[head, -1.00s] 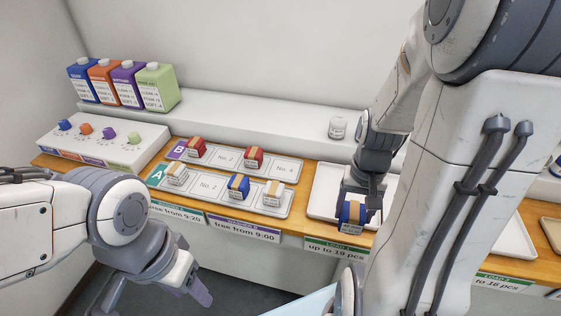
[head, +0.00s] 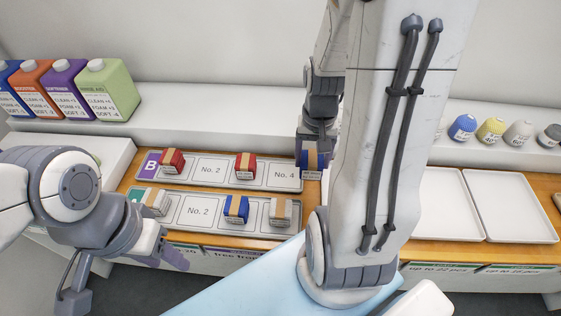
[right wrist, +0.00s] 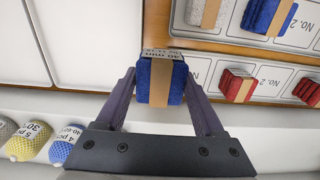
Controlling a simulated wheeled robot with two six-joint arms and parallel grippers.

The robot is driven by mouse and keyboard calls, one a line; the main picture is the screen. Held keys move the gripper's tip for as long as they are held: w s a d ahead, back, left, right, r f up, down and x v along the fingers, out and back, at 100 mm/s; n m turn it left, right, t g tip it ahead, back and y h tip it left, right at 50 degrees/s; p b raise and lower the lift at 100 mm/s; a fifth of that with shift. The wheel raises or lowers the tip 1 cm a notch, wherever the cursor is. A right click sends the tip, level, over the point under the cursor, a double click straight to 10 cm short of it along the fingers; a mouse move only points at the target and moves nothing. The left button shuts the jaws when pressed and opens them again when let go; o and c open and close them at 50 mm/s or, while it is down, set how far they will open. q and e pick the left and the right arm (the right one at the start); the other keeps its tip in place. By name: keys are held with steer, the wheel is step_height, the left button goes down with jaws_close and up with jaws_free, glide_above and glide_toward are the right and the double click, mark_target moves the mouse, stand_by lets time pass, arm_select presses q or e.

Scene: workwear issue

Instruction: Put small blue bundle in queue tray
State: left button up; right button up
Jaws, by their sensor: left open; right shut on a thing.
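My right gripper (head: 313,148) is shut on a small blue bundle (head: 312,161) with a tan band, held by the right end of tray B (head: 210,184). The right wrist view shows the bundle (right wrist: 160,82) between both fingers, label upward. Tray B holds two red bundles (head: 172,161) (head: 245,165); its No. 2 and No. 4 places show bare. Tray A (head: 200,212) in front holds another blue bundle (head: 236,208) and two pale ones (head: 157,202) (head: 281,211); its No. 2 place is bare. My left gripper (head: 172,256) is open and empty, in front of the counter.
Two empty white trays (head: 446,205) (head: 511,206) lie to the right. Colored jugs (head: 107,90) stand at the back left; several small yarn-like balls (head: 463,127) sit on the back ledge at right. My right forearm hides the counter's middle.

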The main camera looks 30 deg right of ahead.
steer(key=w+f, duration=0.1)
steer(key=w, duration=0.2)
steer(key=w+a+f, duration=0.1)
steer(key=w+f, duration=0.1)
steer(key=w+a+f+p, duration=0.1)
steer(key=w+f, duration=0.1)
steer(key=w, duration=0.1)
steer(key=shift+w+a+f, duration=0.1)
steer(key=shift+w+f, duration=0.05)
steer(key=shift+w, duration=0.15)
step_height(320, 180, down, 3)
steer(key=shift+f+p, duration=0.1)
steer(key=shift+p, duration=0.3)
steer(key=shift+f, duration=0.4)
steer(key=shift+f, duration=0.1)
steer(key=o, duration=1.4)
